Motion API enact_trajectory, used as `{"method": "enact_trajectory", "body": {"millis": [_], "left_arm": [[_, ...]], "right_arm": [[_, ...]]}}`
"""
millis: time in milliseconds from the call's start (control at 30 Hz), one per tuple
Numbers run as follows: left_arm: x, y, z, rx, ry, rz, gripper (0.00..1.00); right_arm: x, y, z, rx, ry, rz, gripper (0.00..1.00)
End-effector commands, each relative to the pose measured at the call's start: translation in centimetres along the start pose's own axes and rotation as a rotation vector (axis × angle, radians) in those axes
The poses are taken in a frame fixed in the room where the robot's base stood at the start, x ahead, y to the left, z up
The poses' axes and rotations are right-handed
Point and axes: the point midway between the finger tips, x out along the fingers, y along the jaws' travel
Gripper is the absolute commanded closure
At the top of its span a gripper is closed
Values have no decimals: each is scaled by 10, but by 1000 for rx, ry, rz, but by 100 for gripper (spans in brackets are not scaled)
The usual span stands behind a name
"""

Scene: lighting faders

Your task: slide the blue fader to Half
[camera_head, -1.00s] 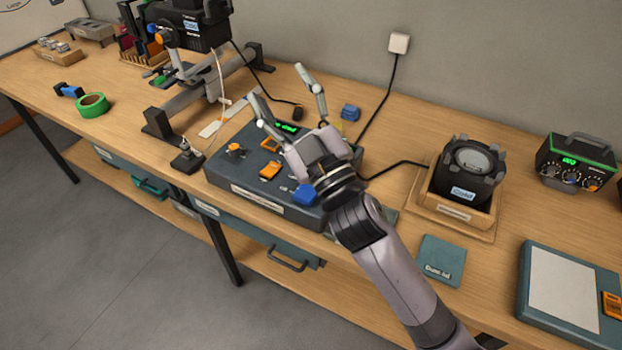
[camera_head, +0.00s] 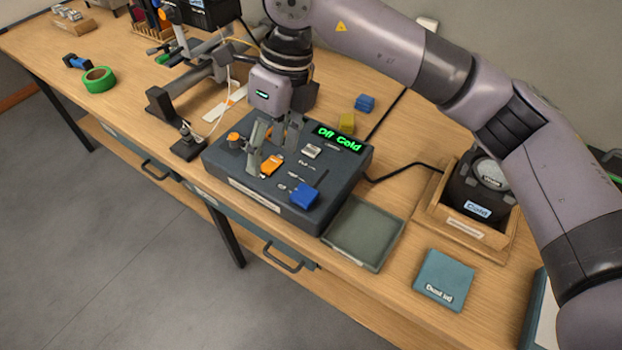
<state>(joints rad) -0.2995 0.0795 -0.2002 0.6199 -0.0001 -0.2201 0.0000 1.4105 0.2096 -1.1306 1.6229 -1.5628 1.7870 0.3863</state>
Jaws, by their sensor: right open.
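The dark fader console (camera_head: 240,178) stands on the bench. Its blue fader cap (camera_head: 305,196) sits at the near right corner of the panel, at the near end of its slot. An orange fader cap (camera_head: 271,166) is left of it and a grey one (camera_head: 311,151) is farther back. The display (camera_head: 338,138) reads "Off Cold" in green. My right gripper (camera_head: 272,156) points down over the left middle of the panel, open, with its fingers near the orange cap and apart from the blue one. I cannot tell whether a finger touches the orange cap. My left gripper is out of view.
An orange knob (camera_head: 234,140) is on the panel's left. A grey-green tray (camera_head: 364,233) lies right of the console. A wooden holder (camera_head: 455,235) stands farther right, below my arm.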

Motion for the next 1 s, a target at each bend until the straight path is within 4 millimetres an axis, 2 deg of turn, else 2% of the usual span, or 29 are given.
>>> {"method": "enact_trajectory", "body": {"millis": [33, 133, 233, 367, 1000], "left_arm": [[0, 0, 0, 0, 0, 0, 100], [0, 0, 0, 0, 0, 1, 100], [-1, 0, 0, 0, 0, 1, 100], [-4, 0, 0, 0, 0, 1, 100], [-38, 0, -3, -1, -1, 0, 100]], "right_arm": [[-10, -16, -6, 20, 38, -76, 42], [-23, -35, -16, 52, 95, -174, 42], [-26, -44, -22, 68, 120, -213, 42], [-15, -47, -24, 70, 125, -216, 42], [111, -72, -41, 68, 124, -210, 42]]}}
